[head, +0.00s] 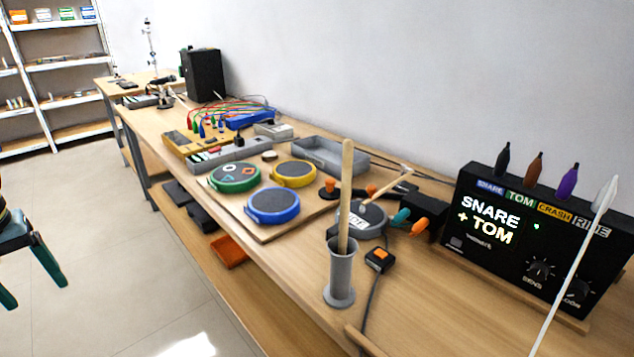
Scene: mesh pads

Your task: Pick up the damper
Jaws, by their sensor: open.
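My gripper (36,294) shows at the left edge, its two teal fingers apart and empty. It hangs over the floor, to the left of the bench and clear of everything on it. I cannot tell for sure which thing is the damper. A small round dark-topped piece (269,156) lies behind the pads. A green pad (234,177), a yellow pad (293,174) and a blue pad (273,206) sit on a wooden board. A grey pad marked RIDE (360,220) is partly hidden by a wooden stick (345,195) upright in a grey holder (341,280).
A black module (492,225) reading SNARE + TOM stands at the right, with several coloured plugs on top. A small orange-and-black block (379,259) with a cable lies before it. A grey tray (331,157) and wired boards are behind the pads. The floor at left is clear.

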